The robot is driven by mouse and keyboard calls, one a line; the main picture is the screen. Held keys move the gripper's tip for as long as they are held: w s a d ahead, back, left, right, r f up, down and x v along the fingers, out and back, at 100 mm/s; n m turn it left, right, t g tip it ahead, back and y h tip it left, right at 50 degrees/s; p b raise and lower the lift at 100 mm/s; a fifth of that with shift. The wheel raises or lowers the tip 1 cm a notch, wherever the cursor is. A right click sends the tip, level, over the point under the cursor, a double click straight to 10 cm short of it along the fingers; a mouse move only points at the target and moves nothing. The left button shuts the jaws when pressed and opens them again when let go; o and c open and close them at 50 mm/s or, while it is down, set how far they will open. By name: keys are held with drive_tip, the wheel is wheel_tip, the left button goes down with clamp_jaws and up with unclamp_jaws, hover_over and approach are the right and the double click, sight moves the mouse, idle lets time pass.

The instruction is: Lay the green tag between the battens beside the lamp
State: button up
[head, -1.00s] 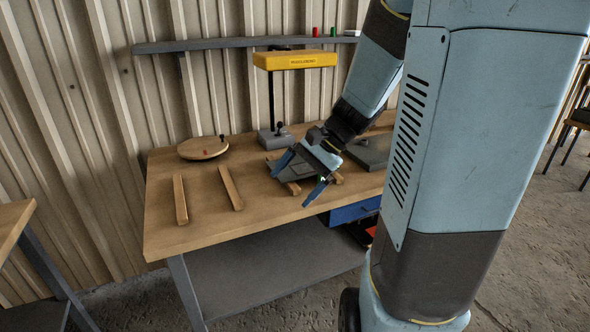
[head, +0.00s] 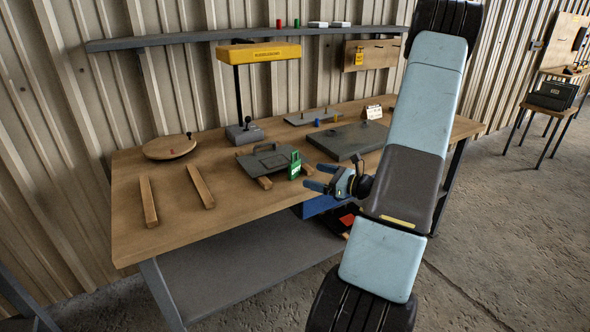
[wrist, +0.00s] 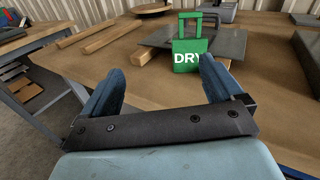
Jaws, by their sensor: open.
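The green tag (head: 294,166), marked DRY in the wrist view (wrist: 190,56), stands upright at the front right edge of a dark plate with a handle (head: 266,160). Whether it touches the plate I cannot tell. My gripper (head: 318,178) is open and empty, just right of the tag; in the wrist view its fingers (wrist: 163,82) point towards the tag, apart from it. Two bare wooden battens, left (head: 148,202) and right (head: 200,187), lie roughly parallel with clear tabletop between them. The yellow lamp (head: 262,53) stands behind and right of them.
Other battens (head: 264,183) lie under the handled plate. A round wooden board (head: 170,147) lies behind the bare battens. A larger dark plate (head: 350,140), small blocks and a card (head: 373,112) are at the right. A shelf (head: 190,38) runs along the wall.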

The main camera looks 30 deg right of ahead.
sight(296, 166)
drive_tip(key=w, duration=0.2)
drive_tip(key=w+f+m+t+h, duration=0.1)
drive_tip(key=w, duration=0.1)
drive_tip(key=w+f+m, duration=0.1)
drive_tip(key=w, duration=0.2)
drive_tip(key=shift+w+f+h, duration=0.1)
drive_tip(key=shift+h, duration=0.3)
drive_tip(key=shift+w+a, duration=0.25)
drive_tip(key=shift+w, duration=0.15)
drive_tip(key=x, duration=0.4)
drive_tip(key=shift+w, duration=0.6)
drive_tip(key=shift+d, duration=0.15)
drive_tip(key=c, duration=1.1)
